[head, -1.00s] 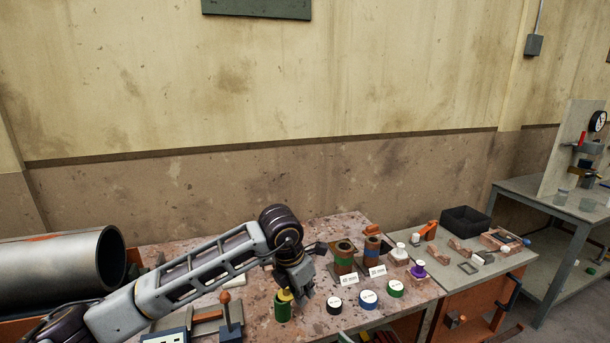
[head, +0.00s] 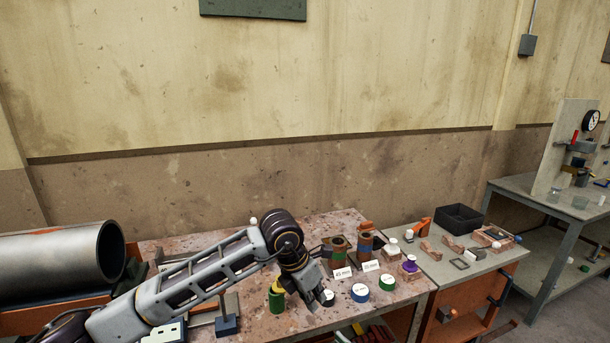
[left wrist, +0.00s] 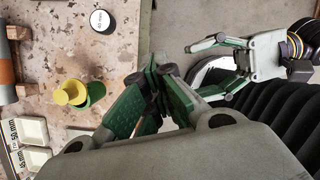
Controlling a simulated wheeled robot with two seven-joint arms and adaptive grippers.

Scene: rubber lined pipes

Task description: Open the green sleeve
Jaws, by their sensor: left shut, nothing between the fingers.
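A small green cylinder with a yellow top (head: 277,301) stands on the speckled table; it also shows in the left wrist view (left wrist: 90,95), its yellow part toward the camera. Whether it is the named sleeve I cannot tell for sure. My left gripper (head: 318,304) is just right of it in the head view, apart from it. In the left wrist view its green fingers (left wrist: 162,72) are shut and empty. My right gripper (left wrist: 194,71) shows at the right of that view, fingers spread. A green-rimmed white disc (head: 387,283) lies farther right.
Two banded upright pipes (head: 338,252) stand behind with label cards (head: 341,272). A large grey pipe (head: 60,260) lies at left. A black bin (head: 461,217) stands at right.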

